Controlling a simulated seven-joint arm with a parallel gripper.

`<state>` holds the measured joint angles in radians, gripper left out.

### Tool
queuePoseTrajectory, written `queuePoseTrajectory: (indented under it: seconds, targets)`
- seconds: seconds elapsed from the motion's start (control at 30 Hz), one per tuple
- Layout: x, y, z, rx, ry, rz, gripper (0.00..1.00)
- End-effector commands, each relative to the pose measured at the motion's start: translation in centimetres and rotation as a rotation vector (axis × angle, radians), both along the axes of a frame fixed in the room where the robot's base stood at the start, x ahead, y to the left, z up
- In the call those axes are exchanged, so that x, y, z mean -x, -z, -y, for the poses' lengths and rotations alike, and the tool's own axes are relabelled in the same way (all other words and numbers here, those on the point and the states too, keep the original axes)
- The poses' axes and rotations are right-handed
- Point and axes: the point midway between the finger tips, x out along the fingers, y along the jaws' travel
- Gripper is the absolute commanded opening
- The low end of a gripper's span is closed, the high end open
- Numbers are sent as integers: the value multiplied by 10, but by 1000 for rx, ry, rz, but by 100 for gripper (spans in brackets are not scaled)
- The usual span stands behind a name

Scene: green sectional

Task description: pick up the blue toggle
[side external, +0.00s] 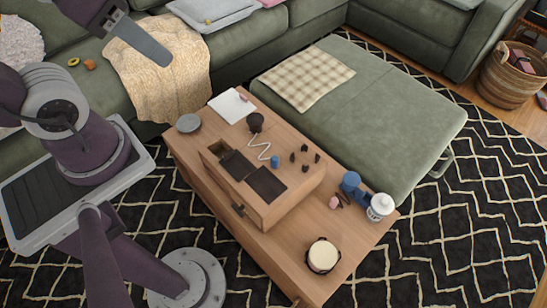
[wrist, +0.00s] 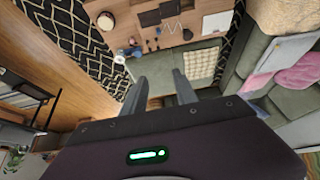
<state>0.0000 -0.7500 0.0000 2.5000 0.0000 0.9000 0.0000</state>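A small blue cylinder (side external: 275,161), which looks like the blue toggle, stands on top of a raised wooden box (side external: 250,192) on the coffee table. Several small black pegs (side external: 305,158) stand beside it on the right. A larger blue object (side external: 350,182) stands on the lower table top near the right end. My gripper (wrist: 158,82) shows in the wrist view with its two fingers apart and nothing between them. It is high and well away from the table. In the side view only part of it shows, at the top left.
The wooden coffee table (side external: 285,252) also holds a white lidded jar (side external: 380,207), a round cream-topped tin (side external: 322,256), white paper (side external: 231,106) and a grey disc (side external: 188,123). A green ottoman (side external: 390,130) stands close behind it. A green sofa (side external: 240,50) lies beyond.

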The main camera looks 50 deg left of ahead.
Motion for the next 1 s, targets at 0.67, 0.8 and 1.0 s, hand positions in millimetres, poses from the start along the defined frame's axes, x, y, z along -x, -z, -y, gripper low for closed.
queuePoseTrajectory:
  seconds: [0.67,0.8,1.0]
  targets:
    - [-62,1,-4,72,-191,-75,50]
    - [-150,37,-9,161,-458,-153,50]
    - [-250,158,-12,267,-845,-252,50]
